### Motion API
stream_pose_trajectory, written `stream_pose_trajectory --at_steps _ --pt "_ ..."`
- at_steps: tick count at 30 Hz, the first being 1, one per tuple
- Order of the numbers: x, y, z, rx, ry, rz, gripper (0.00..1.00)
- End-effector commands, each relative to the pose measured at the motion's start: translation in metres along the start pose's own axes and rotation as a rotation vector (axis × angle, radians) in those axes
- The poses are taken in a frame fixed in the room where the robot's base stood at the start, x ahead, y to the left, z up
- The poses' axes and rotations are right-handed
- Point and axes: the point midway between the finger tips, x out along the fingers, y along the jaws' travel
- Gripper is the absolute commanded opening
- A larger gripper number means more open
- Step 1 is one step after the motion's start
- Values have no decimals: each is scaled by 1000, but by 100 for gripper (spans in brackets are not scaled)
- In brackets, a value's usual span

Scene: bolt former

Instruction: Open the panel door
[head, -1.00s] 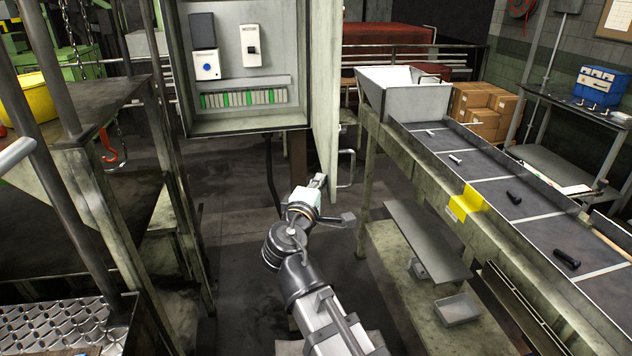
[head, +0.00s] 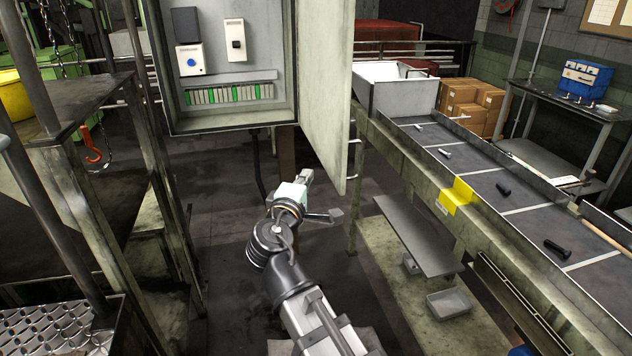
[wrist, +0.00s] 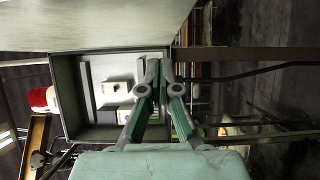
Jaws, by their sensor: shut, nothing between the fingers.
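The panel cabinet (head: 223,128) stands at upper centre-left in the head view, open at the front so its switches and terminal strip show. Its door (head: 326,80) is swung out on the right side, facing partly toward the camera. A handle (head: 354,160) shows at the door's outer right edge. My gripper (head: 306,175) is in front of the cabinet, just left of the door's lower part; whether it touches the door cannot be told. In the wrist view my gripper (wrist: 158,62) has its fingertips together, empty, with the open cabinet (wrist: 66,90) behind and the door (wrist: 90,22) along the top.
A conveyor (head: 480,180) with several dark bolts runs along the right, with a yellow bracket (head: 457,196) on its side. A steel frame (head: 150,170) stands at the left. The floor below the cabinet is clear.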

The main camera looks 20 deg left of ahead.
Motion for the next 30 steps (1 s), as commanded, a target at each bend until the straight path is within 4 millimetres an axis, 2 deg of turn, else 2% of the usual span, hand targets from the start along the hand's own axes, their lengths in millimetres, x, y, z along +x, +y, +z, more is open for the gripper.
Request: stream_pose_trajectory --at_steps 6,13,18,24,28,29,30 --pt "-48 -4 14 1 1 2 0" --pt "-83 -2 23 1 1 2 0" --pt "-95 -1 26 -1 0 0 0" --pt "-97 -3 27 43 -5 -12 0" --pt "-98 -23 23 163 4 -104 0" --pt "-98 -31 21 194 7 -137 0" --pt "-98 -50 17 230 9 -190 0"
